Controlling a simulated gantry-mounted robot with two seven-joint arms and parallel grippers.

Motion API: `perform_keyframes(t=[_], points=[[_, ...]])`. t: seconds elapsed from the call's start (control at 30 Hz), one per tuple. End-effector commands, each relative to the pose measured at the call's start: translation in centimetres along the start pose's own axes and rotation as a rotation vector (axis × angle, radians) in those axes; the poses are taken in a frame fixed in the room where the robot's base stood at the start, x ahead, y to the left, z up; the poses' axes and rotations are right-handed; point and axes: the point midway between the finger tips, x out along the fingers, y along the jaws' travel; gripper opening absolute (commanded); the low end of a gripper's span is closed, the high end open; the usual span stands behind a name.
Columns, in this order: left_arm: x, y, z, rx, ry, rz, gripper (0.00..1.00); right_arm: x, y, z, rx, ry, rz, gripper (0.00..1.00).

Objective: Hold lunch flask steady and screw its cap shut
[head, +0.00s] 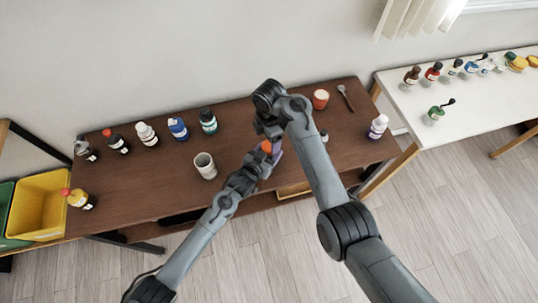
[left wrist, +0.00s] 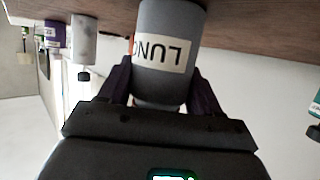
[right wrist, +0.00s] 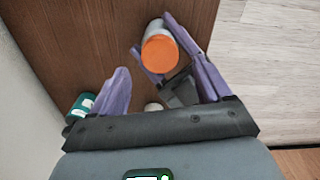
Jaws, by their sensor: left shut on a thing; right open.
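The lunch flask, a grey cylinder with a pale label, shows upside down in the left wrist view (left wrist: 168,25). My left gripper (left wrist: 162,85) is shut on its body from both sides, and the flask's far end meets the brown tabletop. The orange cap (right wrist: 160,52) sits on the flask's top in the right wrist view; it also shows in the head view (head: 266,146). How tightly it sits cannot be told. My right gripper (right wrist: 160,66) is open above the cap, its purple fingers spread to either side. In the head view my right gripper (head: 268,132) partly hides the flask.
On the brown table (head: 140,185), several bottles line the back left, including a blue one (head: 178,128) and a green one (head: 208,121).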

Motion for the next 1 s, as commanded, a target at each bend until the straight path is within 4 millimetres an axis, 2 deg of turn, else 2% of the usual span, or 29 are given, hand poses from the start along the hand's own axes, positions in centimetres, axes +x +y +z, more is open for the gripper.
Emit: perform_keyframes(t=[0.27, 0.4, 0.57, 0.77, 1.0], points=[[0.0, 0.0, 0.0, 0.000, 0.000, 0.001, 0.00, -0.2, 0.0, 0.0, 0.000, 0.000, 0.001, 0.78], [0.0, 0.0, 0.0, 0.000, 0.000, 0.001, 0.00, -0.3, 0.0, 0.0, 0.011, 0.000, 0.002, 0.63], [0.0, 0.0, 0.0, 0.000, 0.000, 0.001, 0.00, -0.6, 0.2, 0.1, 0.121, -0.003, 0.006, 0.63], [0.0, 0.1, 0.0, 0.000, 0.000, 0.001, 0.00, -1.5, 0.5, 0.6, 0.474, -0.004, 0.023, 0.63], [0.0, 0.1, 0.0, 0.000, 0.000, 0.001, 0.00, -3.0, 1.0, 1.1, 1.051, 0.013, 0.052, 0.63]])
